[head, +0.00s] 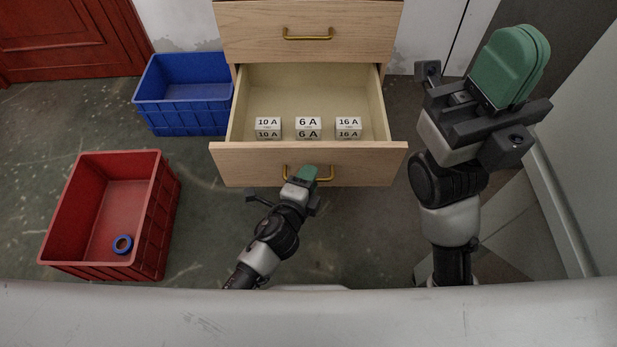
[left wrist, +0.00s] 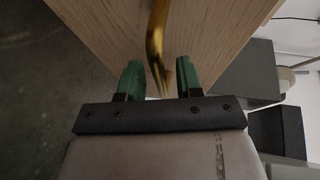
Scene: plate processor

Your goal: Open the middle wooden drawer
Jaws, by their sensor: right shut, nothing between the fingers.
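A wooden drawer (head: 235,167) stands pulled out below a shut drawer (head: 260,30). Its brass handle (head: 330,172) is on the front panel and also shows in the left wrist view (left wrist: 157,45). My left gripper (head: 306,174) is at this handle. In the left wrist view its green fingers (left wrist: 158,80) stand apart on either side of the handle, with gaps visible. My right gripper (head: 517,65) is raised at the right, away from the drawers, with its green fingers together and empty. Anything below the open drawer is hidden.
White boxes marked 10 A (head: 268,124), 6 A (head: 308,124) and 16 A (head: 348,124) sit inside the drawer. A blue crate (head: 185,115) stands left of the cabinet. A red crate (head: 160,215) nearer me holds a blue tape roll (head: 122,244). A wall is at the right.

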